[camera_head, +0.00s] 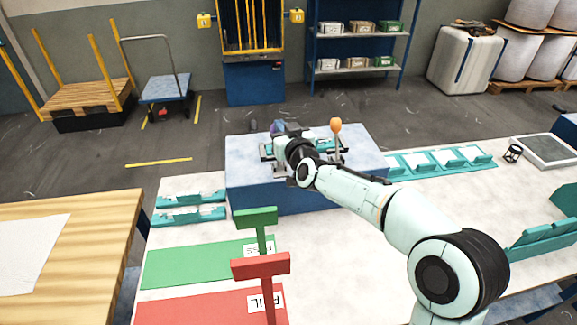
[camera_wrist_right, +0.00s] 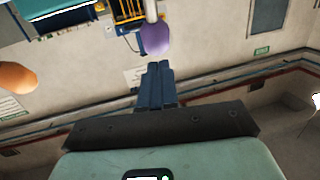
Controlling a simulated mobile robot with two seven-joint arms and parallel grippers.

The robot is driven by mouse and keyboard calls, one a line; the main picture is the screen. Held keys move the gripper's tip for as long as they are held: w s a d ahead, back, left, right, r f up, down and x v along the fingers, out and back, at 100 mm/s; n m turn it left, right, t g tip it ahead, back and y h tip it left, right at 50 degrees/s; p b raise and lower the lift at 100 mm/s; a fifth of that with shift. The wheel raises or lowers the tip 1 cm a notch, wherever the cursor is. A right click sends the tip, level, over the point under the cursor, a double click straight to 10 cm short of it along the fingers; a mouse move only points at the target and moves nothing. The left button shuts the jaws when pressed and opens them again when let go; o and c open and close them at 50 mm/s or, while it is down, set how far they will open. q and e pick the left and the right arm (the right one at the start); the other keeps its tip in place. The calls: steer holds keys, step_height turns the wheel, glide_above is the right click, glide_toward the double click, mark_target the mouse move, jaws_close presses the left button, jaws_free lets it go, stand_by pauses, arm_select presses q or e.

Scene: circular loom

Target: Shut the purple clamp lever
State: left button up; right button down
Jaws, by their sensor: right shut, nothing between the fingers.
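The purple clamp lever's ball knob (camera_wrist_right: 155,38) shows in the right wrist view, just beyond the tips of my right gripper (camera_wrist_right: 158,68). The gripper's fingers are together with nothing between them. A small gap seems to separate them from the knob, but I cannot tell for sure whether they touch. In the head view the purple knob (camera_head: 277,127) is small and partly crowded by my right wrist, beside the fixture on the blue block (camera_head: 250,190). My wrist hides much of the fixture and the lever's lower part. My left gripper is not in view.
An orange-knobbed lever (camera_head: 335,125) stands upright on the fixture's right side; its knob also shows in the wrist view (camera_wrist_right: 15,77). Green (camera_head: 256,217) and red (camera_head: 260,266) T-shaped signs stand in front. Teal racks (camera_head: 190,208) lie left of the block.

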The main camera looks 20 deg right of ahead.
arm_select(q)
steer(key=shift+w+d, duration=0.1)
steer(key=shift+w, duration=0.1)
arm_select(e)
steer(key=shift+w+d, duration=0.15)
steer(key=shift+w, duration=0.4)
steer(key=shift+w+f, duration=0.1)
steer(key=shift+f, duration=0.15)
arm_select(q)
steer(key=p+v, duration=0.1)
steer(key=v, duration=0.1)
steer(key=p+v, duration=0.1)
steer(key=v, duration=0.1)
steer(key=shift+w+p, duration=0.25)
steer(key=shift+p, duration=0.1)
arm_select(e)
steer(key=s+r, duration=0.9)
steer(key=s, duration=0.1)
steer(key=shift+s+r, duration=0.35)
